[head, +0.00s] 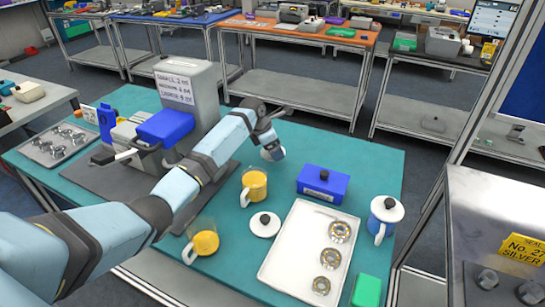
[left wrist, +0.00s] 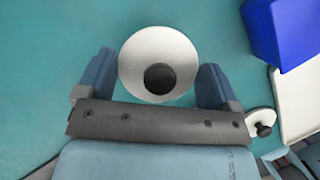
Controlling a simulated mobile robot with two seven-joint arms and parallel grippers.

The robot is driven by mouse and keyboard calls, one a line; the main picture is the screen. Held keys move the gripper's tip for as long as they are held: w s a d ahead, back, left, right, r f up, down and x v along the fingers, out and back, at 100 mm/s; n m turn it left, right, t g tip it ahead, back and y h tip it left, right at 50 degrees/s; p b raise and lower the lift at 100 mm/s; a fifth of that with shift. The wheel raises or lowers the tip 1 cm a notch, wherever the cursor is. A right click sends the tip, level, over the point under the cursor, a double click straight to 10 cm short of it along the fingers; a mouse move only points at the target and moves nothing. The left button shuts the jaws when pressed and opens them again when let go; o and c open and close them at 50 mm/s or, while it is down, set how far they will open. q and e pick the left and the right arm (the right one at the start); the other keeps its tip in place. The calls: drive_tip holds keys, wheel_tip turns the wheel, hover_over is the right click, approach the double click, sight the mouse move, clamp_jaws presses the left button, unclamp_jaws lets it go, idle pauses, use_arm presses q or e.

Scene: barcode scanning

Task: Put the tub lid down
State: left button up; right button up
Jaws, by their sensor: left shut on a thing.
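My left gripper (head: 270,140) is over the far middle of the teal table mat. In the left wrist view its two fingers (left wrist: 153,82) are on either side of a round white lid (left wrist: 150,50) with a black knob, and it is shut on that lid. Only part of this lid (head: 273,154) shows below the gripper in the head view. Whether it touches the mat is unclear. A second white lid with a black knob (head: 264,225) lies on the mat beside the tray. My right gripper is not in view.
Two glass mugs with yellow contents (head: 254,186) (head: 205,242) stand near the arm. A blue box (head: 322,187), a blue lidded mug (head: 386,217), a white tray (head: 283,265) with metal rings and a green box (head: 367,291) are to the right. A grey machine (head: 187,88) stands left.

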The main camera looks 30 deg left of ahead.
sight(273, 164)
use_arm(q)
wheel_tip(273, 164, down, 4)
drive_tip(key=shift+r, duration=0.25)
drive_tip(key=shift+f, duration=0.3)
drive_tip(key=shift+f, duration=0.1)
